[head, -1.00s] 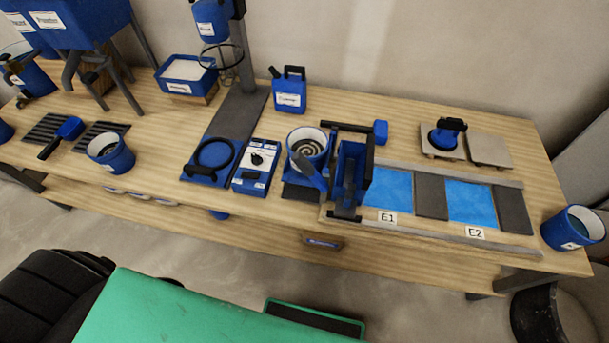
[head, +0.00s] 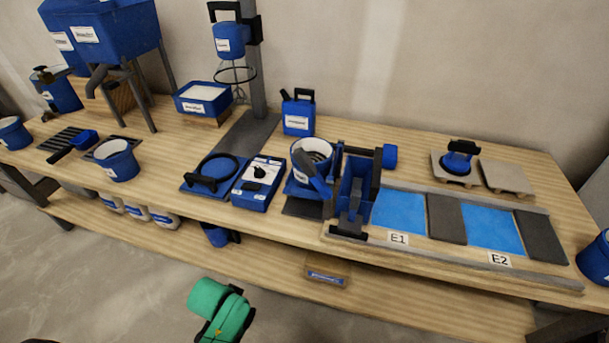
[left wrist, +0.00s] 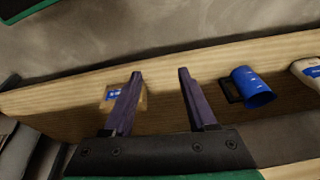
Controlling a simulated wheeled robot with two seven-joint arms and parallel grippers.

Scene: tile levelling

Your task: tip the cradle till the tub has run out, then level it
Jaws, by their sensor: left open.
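The tub (head: 318,149), blue with a pale ribbed inside, sits upright in its blue cradle (head: 300,190) near the middle of the bench. In the head view only green parts of my arm show, low in front of the bench. My right gripper is not in view.
Blue-filled bays E1 (head: 400,211) and E2 (head: 492,231) lie right of the trough. A scale-like blue unit (head: 258,184) and a blue canister (head: 298,113) flank the cradle. A small box (head: 327,271) and a blue jug (left wrist: 253,87) are on the lower shelf.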

